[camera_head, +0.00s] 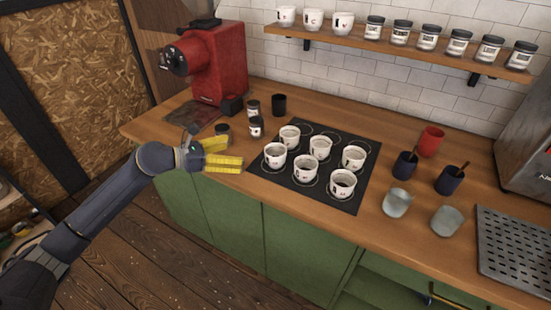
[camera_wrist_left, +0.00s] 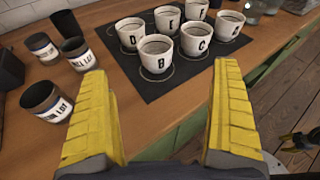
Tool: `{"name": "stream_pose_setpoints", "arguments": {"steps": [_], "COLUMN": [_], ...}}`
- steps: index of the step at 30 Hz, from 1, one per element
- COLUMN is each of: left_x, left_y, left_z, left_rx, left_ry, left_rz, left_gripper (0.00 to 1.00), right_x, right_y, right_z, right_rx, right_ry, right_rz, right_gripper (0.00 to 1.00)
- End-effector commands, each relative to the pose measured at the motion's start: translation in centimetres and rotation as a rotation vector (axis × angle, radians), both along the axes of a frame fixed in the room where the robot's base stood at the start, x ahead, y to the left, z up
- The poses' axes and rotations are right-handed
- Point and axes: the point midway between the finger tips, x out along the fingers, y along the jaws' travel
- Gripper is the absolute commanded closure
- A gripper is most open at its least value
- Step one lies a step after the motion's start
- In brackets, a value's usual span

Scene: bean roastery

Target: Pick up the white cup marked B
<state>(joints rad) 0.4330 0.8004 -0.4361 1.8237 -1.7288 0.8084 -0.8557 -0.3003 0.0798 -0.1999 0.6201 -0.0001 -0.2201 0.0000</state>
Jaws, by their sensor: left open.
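The white cup marked B (camera_wrist_left: 156,58) stands upright on the black mat (camera_wrist_left: 190,70), nearest my left gripper. In the head view it is the front-left cup (camera_head: 275,157) of two rows of white cups. My left gripper (camera_head: 223,152) is open and empty, left of the mat. Its yellow fingers (camera_wrist_left: 160,118) frame the near side of cup B in the wrist view, with a gap before the cup. Cups marked D (camera_wrist_left: 130,33) and C (camera_wrist_left: 195,40) stand close to B. A small dark and yellow part, apparently my right gripper (camera_wrist_left: 298,141), shows at the wrist view's right edge.
Labelled jars (camera_head: 256,127) and a black cup (camera_head: 279,104) stand left of and behind the mat. A red coffee machine (camera_head: 215,65) is behind them. Dark blue cups (camera_head: 405,165), a red cup (camera_head: 431,142) and grey cups (camera_head: 397,204) stand to the right.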

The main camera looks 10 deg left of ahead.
Motion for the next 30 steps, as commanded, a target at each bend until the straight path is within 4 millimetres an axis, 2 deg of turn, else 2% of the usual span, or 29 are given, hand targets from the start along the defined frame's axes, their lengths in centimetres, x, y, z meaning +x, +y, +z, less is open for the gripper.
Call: {"name": "stream_pose_setpoints", "arguments": {"steps": [3,7,21,30], "left_x": [0.3,0.7,5.2,6.8], "left_y": [0.9,0.7,-5.5,-7.8], "left_z": [-0.1,-0.5,-3.1,-4.2], "left_rx": [0.069,0.096,0.093,0.096], "left_ry": [-0.004,-0.005,-0.005,-0.005], "left_rz": [-0.014,-0.02,-0.02,-0.019], "left_gripper": [0.04,0.04,0.04,0.04], "right_x": [0.0,0.0,0.0,0.0], "right_y": [0.0,0.0,0.0,0.0], "right_z": [0.0,0.0,0.0,0.0], "right_rx": [0.0,0.0,0.0,0.0], "right_ry": [0.0,0.0,0.0,0.0], "right_rz": [0.0,0.0,0.0,0.0], "right_gripper": [0.56,0.56,0.56,0.56]}}
